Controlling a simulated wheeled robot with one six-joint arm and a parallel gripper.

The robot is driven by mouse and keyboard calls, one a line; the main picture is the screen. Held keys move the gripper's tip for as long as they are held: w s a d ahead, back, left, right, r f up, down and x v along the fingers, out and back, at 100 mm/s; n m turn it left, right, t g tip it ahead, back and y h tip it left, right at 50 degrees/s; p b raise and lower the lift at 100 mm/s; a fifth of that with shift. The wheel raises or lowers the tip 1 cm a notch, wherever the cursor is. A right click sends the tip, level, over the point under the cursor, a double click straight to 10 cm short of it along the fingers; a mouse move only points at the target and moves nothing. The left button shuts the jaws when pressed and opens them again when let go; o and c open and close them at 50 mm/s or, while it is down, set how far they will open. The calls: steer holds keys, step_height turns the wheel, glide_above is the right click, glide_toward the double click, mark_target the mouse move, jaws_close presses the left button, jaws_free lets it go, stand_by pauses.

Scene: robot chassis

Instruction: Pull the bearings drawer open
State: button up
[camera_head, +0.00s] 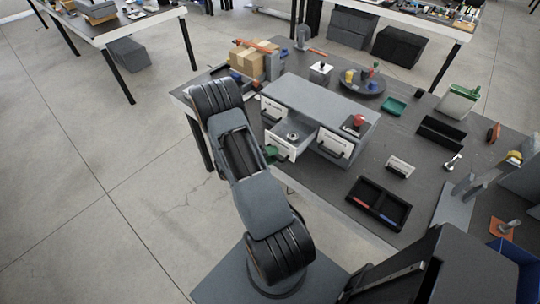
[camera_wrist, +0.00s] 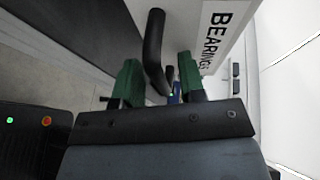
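The grey drawer cabinet (camera_head: 320,96) stands on the workbench with white drawer fronts. One drawer (camera_head: 281,147) stands pulled out, with a round metal part (camera_head: 292,136) visible inside. In the wrist view a white front with the label BEARINGS (camera_wrist: 215,38) is close, with a black bar handle (camera_wrist: 153,48). My gripper (camera_wrist: 160,78) has its two green fingers apart, one on each side of the handle, and a gap shows beside the bar. In the head view the gripper (camera_head: 270,154) is at the pulled-out drawer's front, partly hidden by my arm.
Another drawer front (camera_head: 336,144) is to the right. Cardboard boxes (camera_head: 250,59) stand behind the cabinet. A black tray (camera_head: 379,204) and a black bin (camera_head: 441,133) lie on the bench to the right. Open floor is left of the bench.

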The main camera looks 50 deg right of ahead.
steer(key=b+v, duration=0.2)
steer(key=v, duration=1.2)
steer(key=shift+d, duration=0.1)
steer(key=s+a+m+y, duration=0.5)
steer(key=a+m+y, duration=0.25)
steer(key=m, duration=1.25)
steer(key=s+a+r+m+t+y, duration=0.1)
steer(key=a+r+m+t+y, duration=0.2)
steer(key=r, duration=0.6)
steer(key=s+a+r+m+t+y, duration=0.1)
steer(key=a+r+m+t+y, duration=0.3)
steer(key=r+m+t, duration=0.3)
step_height(320, 180, up, 4)
steer(key=shift+a+f+m, duration=0.25)
steer(key=shift+a+m, duration=0.65)
steer(key=shift+m, duration=0.3)
